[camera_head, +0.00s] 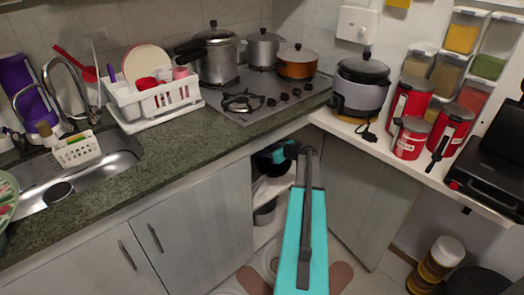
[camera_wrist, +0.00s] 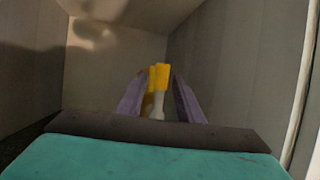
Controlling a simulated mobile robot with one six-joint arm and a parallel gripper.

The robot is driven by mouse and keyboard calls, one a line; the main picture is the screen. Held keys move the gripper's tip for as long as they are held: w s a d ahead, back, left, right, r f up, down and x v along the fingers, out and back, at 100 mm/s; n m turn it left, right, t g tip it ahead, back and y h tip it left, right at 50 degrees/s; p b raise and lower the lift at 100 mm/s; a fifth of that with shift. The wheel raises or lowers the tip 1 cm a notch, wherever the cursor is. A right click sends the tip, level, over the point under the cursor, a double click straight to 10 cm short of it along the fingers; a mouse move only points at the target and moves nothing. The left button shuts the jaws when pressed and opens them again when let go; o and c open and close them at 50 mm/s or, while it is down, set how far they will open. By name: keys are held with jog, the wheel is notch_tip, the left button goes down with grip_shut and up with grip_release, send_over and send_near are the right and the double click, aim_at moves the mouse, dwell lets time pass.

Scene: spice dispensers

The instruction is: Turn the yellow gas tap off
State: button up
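The yellow gas tap (camera_wrist: 160,76) shows in the wrist view, deep inside a cabinet, with a pale grey piece (camera_wrist: 158,108) below its yellow part. My gripper (camera_wrist: 159,75) has its two purple fingers spread, one on each side of the tap in the picture. There is a visible gap to the right finger. I cannot tell whether the left finger touches the tap, or how far between the fingers it reaches. In the head view my gripper (camera_head: 271,157) is inside the open cabinet under the counter corner, and the tap is hidden there.
Cabinet walls (camera_wrist: 215,70) close in on both sides. In the head view, shelves with a pot (camera_head: 265,211) lie below my gripper. The stone counter (camera_head: 165,165) is above, with the hob (camera_head: 255,108). An open cabinet door (camera_head: 370,200) stands right of my arm.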

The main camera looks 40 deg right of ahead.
grip_shut()
jog(key=shift+f+b, duration=0.2)
jog(key=shift+b, duration=0.6)
jog(key=n+h+b, duration=0.1)
jog(key=b, duration=0.3)
jog(key=shift+d, duration=0.35)
jog(key=n+b, duration=0.1)
jog(key=b, duration=0.2)
jog(key=h+b, duration=0.1)
jog(key=b, duration=0.2)
jog(key=shift+d+r+n, duration=0.15)
jog(key=shift+d+n, duration=0.25)
jog(key=shift+r+b, duration=0.15)
jog(key=shift+b, duration=0.15)
grip_release()
jog(key=shift+s+r, duration=0.1)
